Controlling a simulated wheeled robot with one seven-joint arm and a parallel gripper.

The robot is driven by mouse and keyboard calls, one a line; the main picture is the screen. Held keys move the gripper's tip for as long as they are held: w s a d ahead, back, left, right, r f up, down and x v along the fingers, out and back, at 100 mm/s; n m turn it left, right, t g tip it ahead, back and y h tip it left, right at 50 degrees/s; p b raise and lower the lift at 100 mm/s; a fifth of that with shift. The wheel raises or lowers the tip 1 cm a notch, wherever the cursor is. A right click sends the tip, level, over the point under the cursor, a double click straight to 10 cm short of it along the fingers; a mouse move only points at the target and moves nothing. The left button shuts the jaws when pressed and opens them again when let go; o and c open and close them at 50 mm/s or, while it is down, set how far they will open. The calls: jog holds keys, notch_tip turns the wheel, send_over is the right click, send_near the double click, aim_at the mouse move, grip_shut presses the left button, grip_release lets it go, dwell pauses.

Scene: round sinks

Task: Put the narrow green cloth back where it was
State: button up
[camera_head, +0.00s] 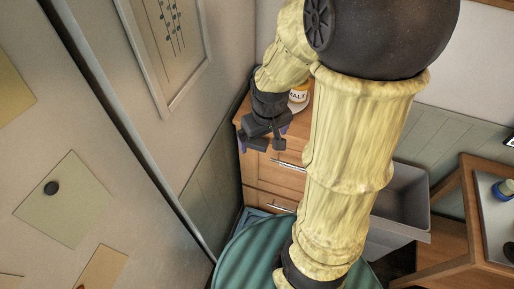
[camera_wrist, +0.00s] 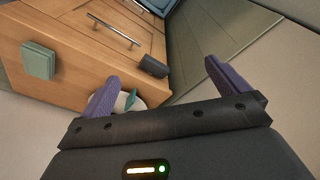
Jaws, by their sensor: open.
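My gripper (camera_head: 263,143) is open and empty, beside the front of the wooden drawer cabinet (camera_head: 275,177) in the head view. In the wrist view its two purple fingers (camera_wrist: 163,88) are spread wide with nothing between them. A folded, squarish green cloth-like piece (camera_wrist: 38,61) lies on the cabinet's wood surface at the left of the wrist view. A small teal piece (camera_wrist: 130,100) shows against a pale object just behind the left finger, partly hidden. I cannot tell which of these is the narrow green cloth.
A labelled jar (camera_head: 299,95) stands on the cabinet, partly behind my arm. A dark cylinder (camera_wrist: 152,67) is near the cabinet edge. A grey bin (camera_head: 405,190) and a wooden-framed table (camera_head: 455,215) are at right. A wall with pinned papers (camera_head: 65,200) closes off the left.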

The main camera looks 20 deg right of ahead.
jog(key=shift+m+t, duration=0.3)
jog(key=shift+m, duration=0.5)
jog(key=s+a, duration=0.3)
jog(key=shift+s+a+r, duration=0.1)
jog(key=shift+s+r, duration=0.1)
jog(key=shift+s, duration=0.1)
